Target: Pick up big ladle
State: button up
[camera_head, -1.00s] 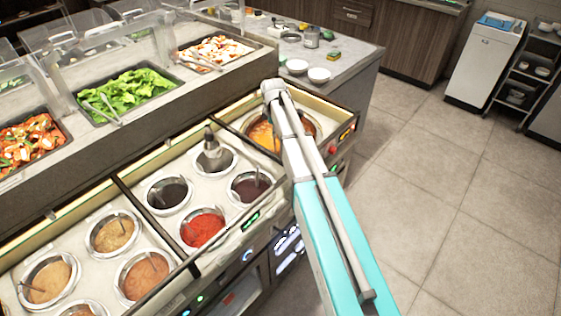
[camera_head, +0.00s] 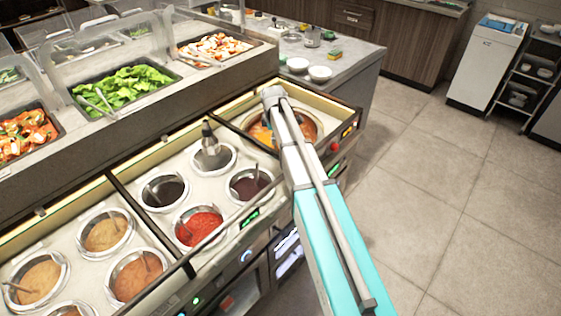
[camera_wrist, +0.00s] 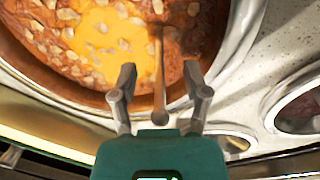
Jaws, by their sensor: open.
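The big ladle's thin handle (camera_wrist: 159,68) shows in the wrist view, its upper part over the soup and its rounded end near my gripper body. Its bowl cannot be made out. My gripper (camera_wrist: 161,85) is open, with one finger on each side of the handle and visible gaps on both sides. The large round pot of orange soup (camera_wrist: 75,50) lies beyond the fingers. In the head view the pot (camera_head: 312,125) sits in the counter's far right well, partly covered by my arm, which hides the gripper and ladle.
Smaller sauce wells with their own ladles fill the counter to the left, such as the red sauce (camera_head: 200,226) and the dark sauce (camera_head: 250,187). A bottle (camera_head: 210,140) stands in one well. White bowls (camera_head: 319,73) sit on the counter behind. The floor at right is clear.

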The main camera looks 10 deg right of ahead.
dwell(0.4)
grip_shut()
